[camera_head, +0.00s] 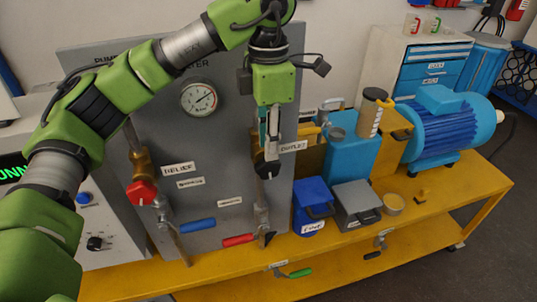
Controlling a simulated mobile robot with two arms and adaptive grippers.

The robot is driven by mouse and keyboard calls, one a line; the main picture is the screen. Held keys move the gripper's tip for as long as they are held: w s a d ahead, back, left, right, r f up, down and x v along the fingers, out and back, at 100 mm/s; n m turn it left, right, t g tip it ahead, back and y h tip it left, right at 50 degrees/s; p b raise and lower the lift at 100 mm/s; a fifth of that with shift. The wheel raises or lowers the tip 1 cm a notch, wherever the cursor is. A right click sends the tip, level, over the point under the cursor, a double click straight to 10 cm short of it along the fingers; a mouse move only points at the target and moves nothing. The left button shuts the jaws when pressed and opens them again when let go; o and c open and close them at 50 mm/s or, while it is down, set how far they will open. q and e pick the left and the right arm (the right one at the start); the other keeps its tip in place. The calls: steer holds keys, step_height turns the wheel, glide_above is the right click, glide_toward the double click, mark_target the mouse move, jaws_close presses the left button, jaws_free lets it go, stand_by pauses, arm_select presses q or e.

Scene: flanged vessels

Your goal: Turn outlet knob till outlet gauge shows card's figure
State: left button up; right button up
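My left gripper (269,152) comes down from above in front of the grey panel (225,135). Its fingers are close together at the black outlet knob (267,170), beside the white OUTLET label (293,146). Whether they touch or grip the knob is not clear. A round white-faced gauge (198,98) is on the panel left of the gripper; its reading is too small to make out. My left arm and wrist cover the panel's upper part, and no second gauge shows. I cannot make out a card with a figure. My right gripper is out of view.
A red relief knob (141,192), a blue-handled valve (196,225) and a red-handled valve (238,240) sit low on the panel. Blue and grey boxes (356,203), a teal can (350,158) and a blue motor (445,125) stand right on the yellow bench (420,222).

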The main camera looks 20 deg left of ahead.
mark_target(268, 168)
arm_select(q)
steer(key=f, duration=0.3)
steer(key=shift+s+f+p, duration=0.1)
steer(key=shift+s+p, duration=0.15)
steer(key=shift+p, duration=0.15)
steer(key=shift+f, duration=0.25)
steer(key=shift+w+f, duration=0.1)
steer(key=shift+f, duration=0.1)
jaws_close()
steer(key=shift+d+r, duration=0.1)
steer(key=shift+w+d+r+g+y+p, duration=0.1)
steer(key=shift+d+r+g+y+p, duration=0.1)
steer(key=shift+g+y+p, duration=0.65)
steer(key=p, duration=0.1)
steer(key=y+p, duration=0.1)
steer(key=p, duration=0.1)
steer(key=g+y+p, duration=0.1)
steer(key=p, duration=0.1)
steer(key=shift+w+d+f+y, duration=0.1)
steer(key=shift+w+d+y, duration=0.15)
steer(key=shift+d, duration=0.05)
steer(key=shift+d+f+g+y+p, duration=0.15)
steer(key=shift+g+y+p, duration=0.25)
steer(key=shift+p, duration=0.55)
steer(key=shift+f, duration=0.15)
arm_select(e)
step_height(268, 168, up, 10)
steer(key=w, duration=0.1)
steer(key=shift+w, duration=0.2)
